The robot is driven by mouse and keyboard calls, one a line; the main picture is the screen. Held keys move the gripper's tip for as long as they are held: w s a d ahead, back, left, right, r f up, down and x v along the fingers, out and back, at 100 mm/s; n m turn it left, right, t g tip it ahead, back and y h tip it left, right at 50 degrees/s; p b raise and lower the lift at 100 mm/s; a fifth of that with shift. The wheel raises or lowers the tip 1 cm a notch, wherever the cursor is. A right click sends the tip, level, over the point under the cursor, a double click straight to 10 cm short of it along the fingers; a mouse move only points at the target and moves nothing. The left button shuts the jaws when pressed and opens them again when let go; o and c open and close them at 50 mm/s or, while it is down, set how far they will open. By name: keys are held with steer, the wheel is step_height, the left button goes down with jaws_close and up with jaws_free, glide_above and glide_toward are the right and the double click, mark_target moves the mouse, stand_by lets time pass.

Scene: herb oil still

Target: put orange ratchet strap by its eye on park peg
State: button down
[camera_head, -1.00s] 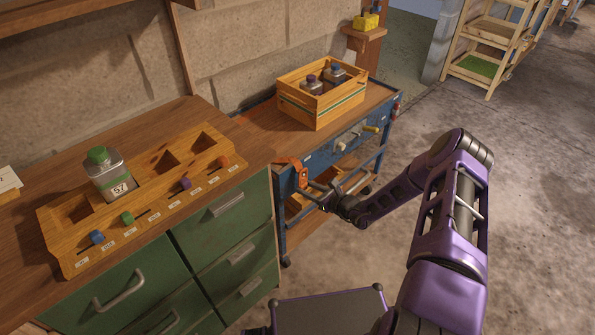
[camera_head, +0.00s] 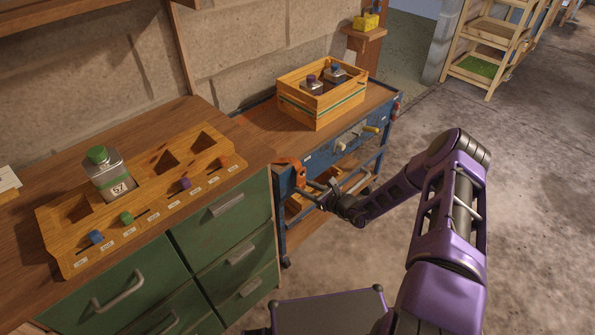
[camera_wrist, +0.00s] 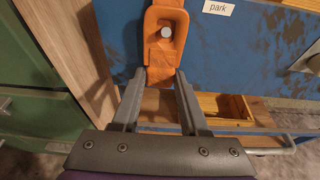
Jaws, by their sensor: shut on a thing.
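The orange ratchet strap (camera_head: 300,172) is at the left end of the blue cart's front panel. In the wrist view its orange eye (camera_wrist: 152,38) is upright against the panel. The round grey end of the park peg (camera_wrist: 166,32) shows inside the eye's opening; how deep the peg sits in it I cannot tell. A white label reading "park" (camera_wrist: 218,7) is just right of the eye. My gripper (camera_wrist: 160,76) is shut on the strap just below the eye. In the head view my gripper (camera_head: 312,186) reaches the strap from the right; its fingertips are small there.
The blue cart (camera_head: 315,155) carries a wooden crate (camera_head: 318,112) with bottles. More pegs, one yellow (camera_head: 371,128), stick out of the panel further right. A wooden bench with green drawers (camera_head: 222,238) stands close on the left.

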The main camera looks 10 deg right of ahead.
steer(key=shift+w+a+f+b, duration=0.25)
steer(key=shift+w+a+b, duration=0.15)
steer(key=shift+w, duration=0.1)
stand_by(1.0)
steer(key=shift+f, duration=0.15)
stand_by(0.4)
steer(key=shift+c, duration=1.7)
jaws_free()
steer(key=p+v, duration=0.1)
steer(key=v, duration=1.6)
steer(key=shift+s+p, duration=0.2)
steer(key=shift+p, duration=0.2)
steer(key=shift+d, duration=0.1)
